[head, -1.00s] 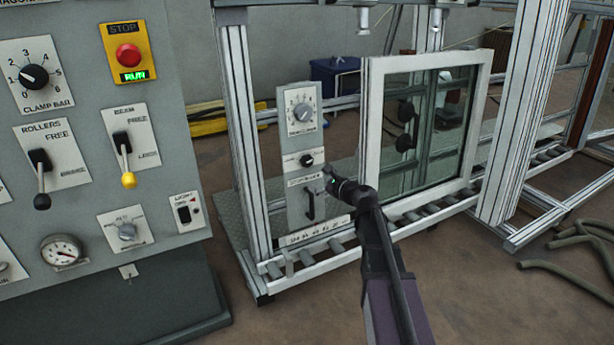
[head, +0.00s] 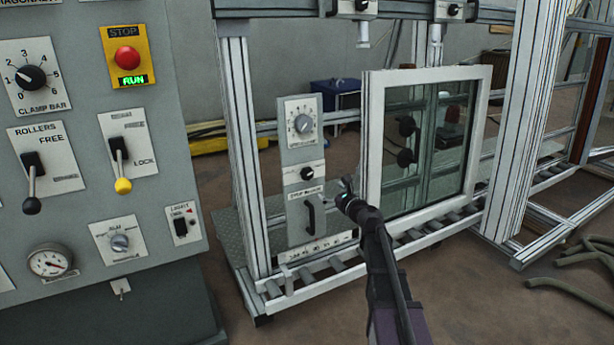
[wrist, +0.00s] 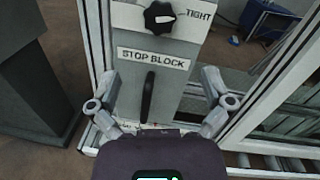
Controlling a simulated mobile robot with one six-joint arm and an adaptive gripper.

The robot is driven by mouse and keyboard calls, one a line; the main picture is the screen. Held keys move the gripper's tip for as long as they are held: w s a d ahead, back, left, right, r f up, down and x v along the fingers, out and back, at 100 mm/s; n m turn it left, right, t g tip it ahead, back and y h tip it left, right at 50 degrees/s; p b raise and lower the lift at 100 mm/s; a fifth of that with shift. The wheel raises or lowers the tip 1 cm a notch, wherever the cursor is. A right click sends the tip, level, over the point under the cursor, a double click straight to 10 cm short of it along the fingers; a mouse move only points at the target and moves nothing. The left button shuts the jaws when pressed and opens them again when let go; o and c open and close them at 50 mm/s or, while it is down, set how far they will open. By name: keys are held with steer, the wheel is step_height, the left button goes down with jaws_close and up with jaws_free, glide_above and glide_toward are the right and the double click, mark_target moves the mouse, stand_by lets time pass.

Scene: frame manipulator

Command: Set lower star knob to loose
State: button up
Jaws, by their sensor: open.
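A black star knob (head: 307,172) sits on the grey panel (head: 296,150), below a round dial and above the STOP BLOCK label. In the wrist view the star knob (wrist: 160,17) is near the top edge, with its white mark pointing right, towards the word TIGHT. Any label on its left side cannot be read. My gripper (head: 346,186) is open and empty, in front of and to the right of the panel. In the wrist view my gripper's fingers (wrist: 160,77) are spread on either side of the panel's lower part, below the knob.
A black handle (wrist: 148,97) stands out below the STOP BLOCK label. A white-framed window (head: 376,150) stands close to the right of the panel, on rollers. Two more dark knobs (head: 362,5) (head: 453,9) are on the top rail. A control console (head: 80,100) stands at left.

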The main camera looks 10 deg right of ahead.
mark_target(308, 175)
steer(key=x, duration=1.3)
steer(key=shift+w+a, duration=0.15)
steer(key=shift+w, duration=0.05)
steer(key=c, duration=1.1)
steer(key=shift+o, duration=0.2)
steer(key=shift+a, duration=0.2)
steer(key=shift+d, duration=0.1)
